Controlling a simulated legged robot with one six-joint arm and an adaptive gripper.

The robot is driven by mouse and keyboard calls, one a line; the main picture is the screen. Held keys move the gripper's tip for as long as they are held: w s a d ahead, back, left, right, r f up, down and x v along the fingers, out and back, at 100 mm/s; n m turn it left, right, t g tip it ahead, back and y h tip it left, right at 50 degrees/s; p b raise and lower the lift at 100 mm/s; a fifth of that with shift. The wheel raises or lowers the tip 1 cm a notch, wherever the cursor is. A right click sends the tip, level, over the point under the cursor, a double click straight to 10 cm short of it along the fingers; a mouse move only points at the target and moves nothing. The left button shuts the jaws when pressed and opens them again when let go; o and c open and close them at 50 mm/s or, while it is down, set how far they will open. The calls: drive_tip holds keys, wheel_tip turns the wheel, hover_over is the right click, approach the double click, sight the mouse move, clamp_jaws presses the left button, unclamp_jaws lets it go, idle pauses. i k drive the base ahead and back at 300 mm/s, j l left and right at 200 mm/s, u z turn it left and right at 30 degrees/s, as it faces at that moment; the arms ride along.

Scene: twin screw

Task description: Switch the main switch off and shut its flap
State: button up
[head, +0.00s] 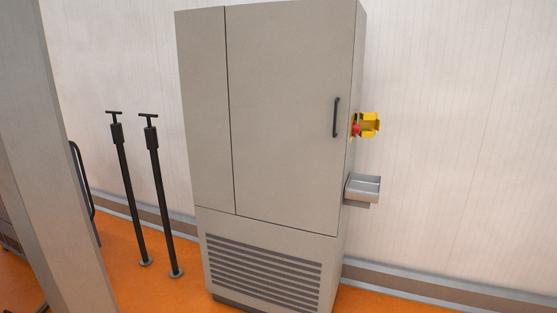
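The main switch (356,130) shows as a small red part on the right side of a tall grey cabinet (285,110). I see it at a steep angle, so its turn position cannot be told. A yellow flap (370,122) stands out to the right of the red switch and appears open. My gripper is not in view.
A grey metal tray (363,188) juts from the cabinet's right side below the switch. The cabinet door has a black handle (336,117). Two black posts (161,200) stand to its left. A grey column (55,150) fills the left foreground. Orange floor shows at lower right.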

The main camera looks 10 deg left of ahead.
sight(356, 128)
drive_tip(key=k+l+u, duration=0.15)
drive_tip(key=i+l, duration=0.2)
drive_tip(key=i, duration=0.25)
drive_tip(key=i+l, duration=0.2)
drive_tip(key=i, duration=0.25)
drive_tip(key=i+l+u, duration=0.1)
drive_tip(key=i, duration=0.35)
drive_tip(key=i+l, duration=0.3)
drive_tip(key=i, duration=0.15)
